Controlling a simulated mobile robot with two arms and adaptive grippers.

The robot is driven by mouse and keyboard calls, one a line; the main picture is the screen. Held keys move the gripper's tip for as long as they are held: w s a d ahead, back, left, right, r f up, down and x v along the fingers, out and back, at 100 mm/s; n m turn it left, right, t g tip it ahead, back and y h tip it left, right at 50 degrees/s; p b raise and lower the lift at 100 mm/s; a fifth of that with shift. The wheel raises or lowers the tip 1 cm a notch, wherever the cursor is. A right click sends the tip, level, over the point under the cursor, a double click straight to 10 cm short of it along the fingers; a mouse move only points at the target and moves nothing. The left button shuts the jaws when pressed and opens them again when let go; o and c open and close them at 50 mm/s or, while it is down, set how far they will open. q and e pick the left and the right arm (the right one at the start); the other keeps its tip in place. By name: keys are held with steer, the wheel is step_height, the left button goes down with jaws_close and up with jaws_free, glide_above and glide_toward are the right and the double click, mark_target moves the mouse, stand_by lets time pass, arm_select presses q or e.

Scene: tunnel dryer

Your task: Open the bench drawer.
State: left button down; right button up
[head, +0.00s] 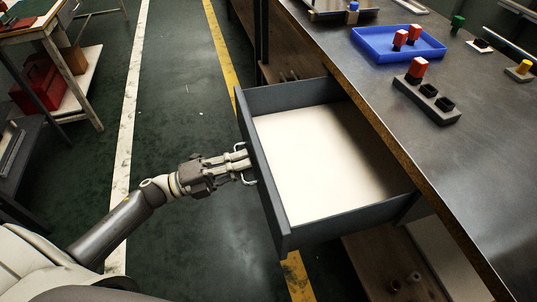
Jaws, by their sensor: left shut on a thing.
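The bench drawer (257,180) stands pulled out from under the metal-topped bench (480,120). It has dark grey walls and a pale, empty floor. My left gripper (245,165) is at the outer face of the drawer front, shut on the drawer's handle (248,181), a light bar partly hidden by the fingers. My right gripper is not in the picture.
On the bench top are a blue tray (372,52) with red-topped pieces and a dark block (428,102) with a red-topped piece. A shelf (385,270) lies under the drawer. Green floor with yellow and white lines is clear left of the drawer.

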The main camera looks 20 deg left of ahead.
arm_select(q)
steer(key=shift+r+v, duration=0.15)
steer(key=shift+v, duration=0.55)
steer(key=shift+r+v, duration=0.1)
steer(key=shift+v, duration=0.6)
steer(key=c, duration=1.8)
jaws_free()
steer(key=shift+a, duration=0.1)
steer(key=v, duration=1.2)
